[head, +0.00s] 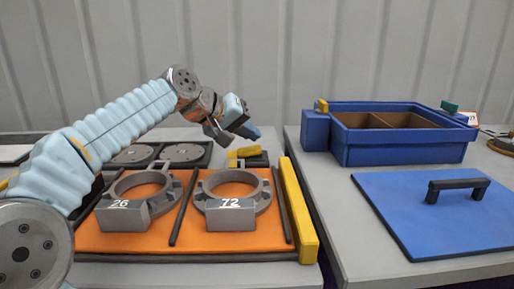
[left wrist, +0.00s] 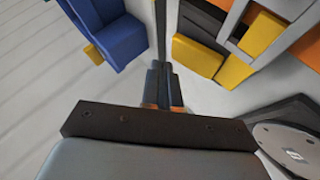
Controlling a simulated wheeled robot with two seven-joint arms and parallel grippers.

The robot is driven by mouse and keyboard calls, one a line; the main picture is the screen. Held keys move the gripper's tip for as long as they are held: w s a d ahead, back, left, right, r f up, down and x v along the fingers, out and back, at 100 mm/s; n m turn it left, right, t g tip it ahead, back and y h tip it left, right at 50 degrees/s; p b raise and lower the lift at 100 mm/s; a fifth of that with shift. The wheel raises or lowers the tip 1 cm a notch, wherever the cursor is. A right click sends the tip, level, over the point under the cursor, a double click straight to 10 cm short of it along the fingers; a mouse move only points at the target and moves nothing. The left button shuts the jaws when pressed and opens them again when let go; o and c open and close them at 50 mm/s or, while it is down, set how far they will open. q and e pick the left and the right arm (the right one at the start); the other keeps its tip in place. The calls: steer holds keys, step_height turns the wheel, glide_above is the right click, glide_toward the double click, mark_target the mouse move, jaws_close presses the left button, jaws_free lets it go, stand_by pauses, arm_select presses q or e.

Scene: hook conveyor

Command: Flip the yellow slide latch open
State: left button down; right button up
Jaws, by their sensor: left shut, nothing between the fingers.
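The yellow slide latch (head: 244,152) sits at the back right of the orange board, beside a dark block. In the left wrist view, yellow latch pieces (left wrist: 197,55) lie to the right of the fingers, against a dark part. My left gripper (head: 251,133) is shut and empty, just above and behind the latch in the head view. In the left wrist view its fingertips (left wrist: 162,75) are together and apart from the yellow pieces. I cannot tell the exact height gap. My right gripper is not in view.
The orange board (head: 180,236) holds grey ring clamps marked 26 (head: 122,216) and 72 (head: 231,214). A yellow bar (head: 298,215) runs along its right edge. A blue bin (head: 400,146) and blue lid (head: 420,225) are on the right table, across a gap.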

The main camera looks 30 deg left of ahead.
mark_target(248, 150)
arm_select(q)
steer(key=shift+d+f, duration=0.1)
steer(key=shift+f, duration=0.3)
steer(key=shift+f+b, duration=0.45)
steer(key=shift+b, duration=0.15)
stand_by(0.3)
steer(key=shift+r, duration=0.15)
steer(key=shift+r+p, duration=0.75)
steer(key=shift+p, duration=0.05)
steer(key=r+p, duration=0.2)
steer(key=r, duration=0.1)
steer(key=shift+s+a+p, duration=0.15)
steer(key=shift+a+p, duration=0.15)
steer(key=shift+s+a+r, duration=0.1)
steer(key=shift+a+r, duration=0.1)
steer(key=shift+r, duration=0.75)
